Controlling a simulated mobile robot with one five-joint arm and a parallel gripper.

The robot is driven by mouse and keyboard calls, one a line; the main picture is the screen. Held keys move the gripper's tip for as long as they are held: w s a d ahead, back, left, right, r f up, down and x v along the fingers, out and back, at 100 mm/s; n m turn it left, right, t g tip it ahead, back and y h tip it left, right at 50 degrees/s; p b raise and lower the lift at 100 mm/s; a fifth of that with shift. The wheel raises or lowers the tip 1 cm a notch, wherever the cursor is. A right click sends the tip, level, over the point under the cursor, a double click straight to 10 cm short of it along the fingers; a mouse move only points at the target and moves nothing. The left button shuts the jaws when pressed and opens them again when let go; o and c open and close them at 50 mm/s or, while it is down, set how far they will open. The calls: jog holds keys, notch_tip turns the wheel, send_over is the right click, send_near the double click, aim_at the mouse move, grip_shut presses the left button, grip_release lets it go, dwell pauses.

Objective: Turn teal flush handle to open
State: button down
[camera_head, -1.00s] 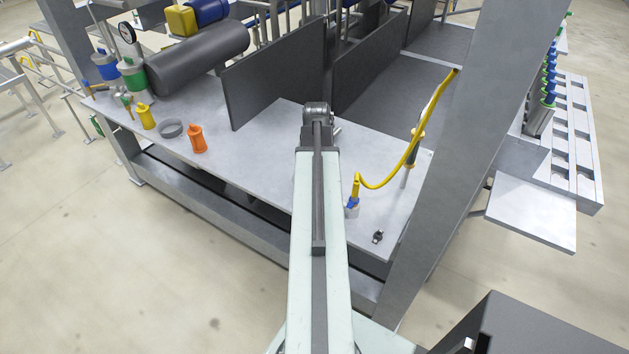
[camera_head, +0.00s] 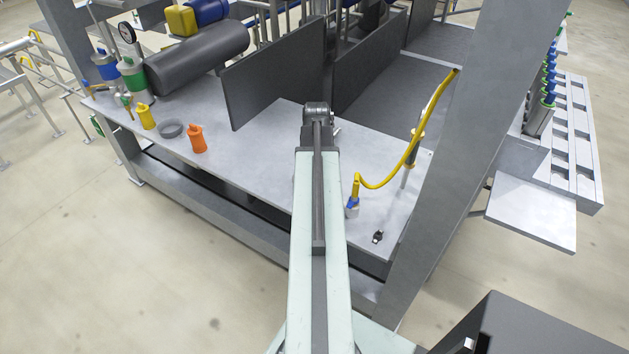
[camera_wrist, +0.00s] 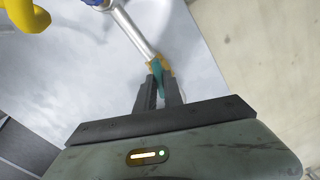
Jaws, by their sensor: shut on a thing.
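The teal flush handle (camera_wrist: 162,80) shows in the wrist view, at the lower end of a silver pipe (camera_wrist: 133,33) with a brass-coloured fitting (camera_wrist: 155,65). My gripper (camera_wrist: 161,84) has its two dark fingers on either side of the teal handle and is shut on it. Part of the handle is hidden between the fingers. In the head view my arm covers the gripper, and the teal handle cannot be made out.
A yellow hose (camera_head: 400,165) runs above the grey bench top (camera_head: 275,175), beside a slanted grey post (camera_head: 465,150). An orange fitting (camera_head: 197,139) and a grey ring (camera_head: 171,129) stand left of my arm. Dark upright plates (camera_head: 275,80) stand behind.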

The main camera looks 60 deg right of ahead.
jog(key=n, duration=0.3)
jog(key=shift+n, duration=0.4)
jog(key=c, duration=1.9)
grip_release()
jog(key=shift+n, duration=0.4)
jog(key=o, duration=0.6)
notch_tip(320, 180, up, 7)
jog(key=p, duration=0.7)
jog(key=shift+r, duration=0.1)
